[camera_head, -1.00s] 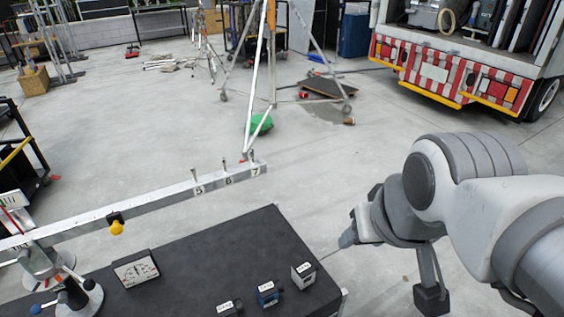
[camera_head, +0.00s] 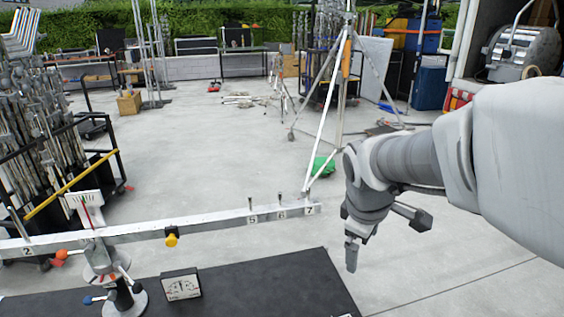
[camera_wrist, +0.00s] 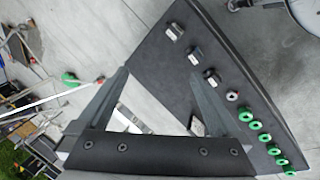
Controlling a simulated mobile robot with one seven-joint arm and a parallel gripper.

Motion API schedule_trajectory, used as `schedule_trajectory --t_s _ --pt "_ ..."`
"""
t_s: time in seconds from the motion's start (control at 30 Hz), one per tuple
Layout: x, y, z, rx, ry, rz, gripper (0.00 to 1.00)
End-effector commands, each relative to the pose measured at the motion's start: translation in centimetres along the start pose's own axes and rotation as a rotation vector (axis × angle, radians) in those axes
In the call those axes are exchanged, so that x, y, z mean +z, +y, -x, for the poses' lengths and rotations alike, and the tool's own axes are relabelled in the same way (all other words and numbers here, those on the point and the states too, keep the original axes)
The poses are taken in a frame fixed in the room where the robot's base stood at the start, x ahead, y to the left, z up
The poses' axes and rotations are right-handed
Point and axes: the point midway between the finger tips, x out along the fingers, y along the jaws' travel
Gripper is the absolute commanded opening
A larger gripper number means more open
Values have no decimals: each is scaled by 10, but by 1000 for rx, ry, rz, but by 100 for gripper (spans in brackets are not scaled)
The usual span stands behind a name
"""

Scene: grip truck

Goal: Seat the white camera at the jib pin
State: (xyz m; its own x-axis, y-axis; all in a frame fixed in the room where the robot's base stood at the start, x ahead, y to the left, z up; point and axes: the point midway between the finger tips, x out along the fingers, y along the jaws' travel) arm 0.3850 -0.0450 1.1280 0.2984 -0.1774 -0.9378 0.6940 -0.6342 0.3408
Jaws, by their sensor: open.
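The white jib beam (camera_head: 200,224) runs across the head view, with upright pins (camera_head: 280,199) near labels 5, 6 and 7 at its right end. Which one is the jib pin I cannot tell. The camera blocks are outside the head view. In the wrist view a row of small blocks lies on the dark table; the pale one at the row's end (camera_wrist: 175,31) looks like the white camera, though its colour is unclear. My gripper (camera_head: 351,257) points down, right of the beam's end. Its fingers are apart and empty in the wrist view (camera_wrist: 158,73).
The dark table (camera_head: 250,288) carries a dial gauge (camera_head: 181,285) and the beam's stand (camera_head: 124,299). A yellow weight (camera_head: 171,239) hangs from the beam. Several green rings (camera_wrist: 265,138) continue the block row.

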Motion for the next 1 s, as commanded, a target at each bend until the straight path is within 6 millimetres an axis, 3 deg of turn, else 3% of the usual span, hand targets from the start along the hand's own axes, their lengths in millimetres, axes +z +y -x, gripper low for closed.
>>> schedule_trajectory --t_s 0.03,0.33,0.6,0.8,1.0 --pt "-1 2 -24 -26 -22 66 100" --pt "-10 13 -133 -175 -52 489 100" --pt "-13 7 -225 -300 27 802 100" --pt "-14 2 -265 -343 89 934 100" --pt "-15 -1 -279 -353 111 978 100"
